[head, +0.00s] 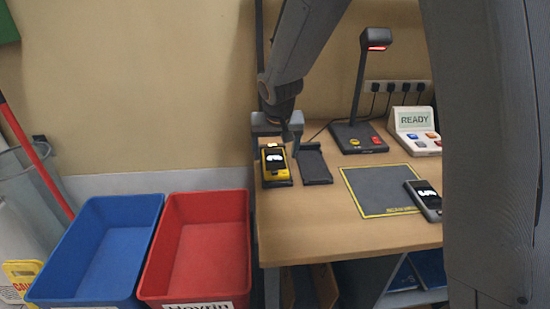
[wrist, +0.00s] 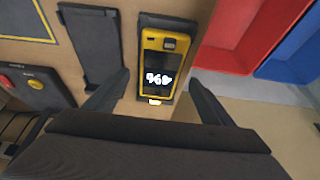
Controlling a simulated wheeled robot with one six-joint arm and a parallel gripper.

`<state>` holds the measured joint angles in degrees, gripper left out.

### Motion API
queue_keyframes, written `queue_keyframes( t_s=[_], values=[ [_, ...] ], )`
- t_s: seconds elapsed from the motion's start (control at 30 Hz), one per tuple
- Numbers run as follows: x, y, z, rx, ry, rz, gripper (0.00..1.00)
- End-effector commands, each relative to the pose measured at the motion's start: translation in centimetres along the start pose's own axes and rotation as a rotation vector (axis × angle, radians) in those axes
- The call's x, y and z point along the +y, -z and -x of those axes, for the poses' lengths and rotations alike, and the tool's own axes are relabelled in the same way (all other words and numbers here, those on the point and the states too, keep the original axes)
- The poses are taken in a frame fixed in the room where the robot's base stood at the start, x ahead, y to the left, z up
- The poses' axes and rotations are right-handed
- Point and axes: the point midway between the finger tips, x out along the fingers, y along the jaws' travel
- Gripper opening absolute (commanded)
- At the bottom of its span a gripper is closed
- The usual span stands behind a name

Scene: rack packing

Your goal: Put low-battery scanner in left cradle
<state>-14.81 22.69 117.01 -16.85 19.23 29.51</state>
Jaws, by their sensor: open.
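A yellow-and-black scanner (head: 276,166) with a lit screen sits in the left one of two cradles at the table's left end; it also shows in the wrist view (wrist: 165,62). Its screen text is too small to read surely. The right cradle (head: 314,165) is empty and shows in the wrist view (wrist: 92,48). My gripper (head: 281,127) is just above and behind the yellow scanner. In the wrist view my gripper (wrist: 158,96) is open, its fingers apart on either side of the scanner's near end, not closed on it. A grey scanner (head: 427,205) lies at the mat's right edge.
A dark mat (head: 378,190) with a yellow border lies mid-table. Behind stand a lamp-like stand (head: 358,135) and a READY console (head: 413,122). Blue (head: 95,245) and red (head: 205,230) bins stand left of the table. My arm hides the table's right side.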

Motion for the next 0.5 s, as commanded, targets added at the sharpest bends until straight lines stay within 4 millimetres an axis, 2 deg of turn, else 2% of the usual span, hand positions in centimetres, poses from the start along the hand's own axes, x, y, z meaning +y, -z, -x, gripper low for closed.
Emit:
queue_keyframes(
  t_s=[0.3, 0.5],
  values=[
    [0.0, 0.1, 5.6, 0.005, 0.002, 0.0, 0.76],
    [0.0, 0.1, 7.8, 0.003, 0.001, 0.0, 0.76]
  ],
)
